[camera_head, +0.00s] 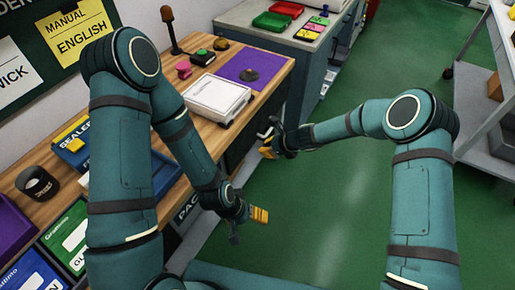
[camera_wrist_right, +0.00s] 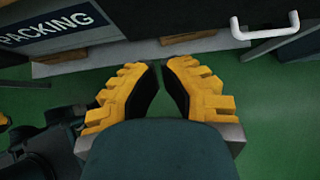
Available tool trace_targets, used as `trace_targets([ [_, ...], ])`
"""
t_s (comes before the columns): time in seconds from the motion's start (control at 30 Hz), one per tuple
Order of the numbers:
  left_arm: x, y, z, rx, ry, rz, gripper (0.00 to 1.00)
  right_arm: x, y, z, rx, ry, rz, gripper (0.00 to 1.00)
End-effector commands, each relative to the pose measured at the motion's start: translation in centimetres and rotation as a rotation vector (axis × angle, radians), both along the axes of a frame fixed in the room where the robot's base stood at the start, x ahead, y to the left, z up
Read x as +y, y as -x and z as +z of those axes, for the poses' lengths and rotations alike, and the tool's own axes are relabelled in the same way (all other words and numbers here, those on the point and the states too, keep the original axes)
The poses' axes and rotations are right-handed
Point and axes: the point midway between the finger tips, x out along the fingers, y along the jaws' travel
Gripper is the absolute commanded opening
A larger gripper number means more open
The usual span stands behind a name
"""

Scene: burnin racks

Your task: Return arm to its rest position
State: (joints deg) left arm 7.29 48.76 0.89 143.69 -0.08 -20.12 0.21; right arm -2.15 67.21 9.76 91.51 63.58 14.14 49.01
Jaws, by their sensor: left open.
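My left gripper (camera_head: 260,215) is the lower one in the head view, with yellow fingers, in the open space beside the bench front. It is open, and I see nothing held in it. My right gripper (camera_head: 267,148) is above it in the head view, near the bench's dark front. In the right wrist view its yellow fingers (camera_wrist_right: 160,72) lean towards each other with a narrow gap at the tips. Green floor shows between them and nothing is held. Both arms are bent.
The wooden bench (camera_head: 262,101) on the left carries a white box (camera_head: 215,95), a purple mat (camera_head: 266,58) and bins. A grey cabinet (camera_head: 308,70) stands behind it. A grey cart (camera_head: 490,135) is at the right. Green floor (camera_head: 335,210) between is clear.

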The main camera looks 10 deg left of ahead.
Motion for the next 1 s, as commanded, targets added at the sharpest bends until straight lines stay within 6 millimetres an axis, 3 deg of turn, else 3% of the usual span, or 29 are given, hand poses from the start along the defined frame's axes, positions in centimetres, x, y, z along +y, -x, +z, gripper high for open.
trace_targets([
  [0.4,0.0,0.1,0.3,0.002,0.0,-0.001,0.74,-1.1,0.4,1.0,-0.001,0.003,0.004,0.0],
  [0.53,0.0,0.1,0.3,0.002,0.0,-0.001,0.74,-2.6,2.0,0.0,-0.039,0.073,0.078,0.0],
  [0.67,0.0,0.1,0.3,0.002,0.0,-0.001,0.74,-7.0,6.6,-2.2,-0.155,0.256,0.312,0.0],
  [0.8,0.0,0.1,0.3,0.002,0.0,-0.001,0.74,-12.8,13.3,-3.8,-0.345,0.465,0.702,0.0],
  [0.9,0.0,0.1,0.3,0.002,0.0,-0.001,0.74,-16.0,17.6,-3.8,-0.49,0.555,0.972,0.0],
  [1.0,0.0,0.1,0.3,0.002,0.0,-0.001,0.74,-17.9,21.2,-3.3,-0.623,0.595,1.192,0.0],
])
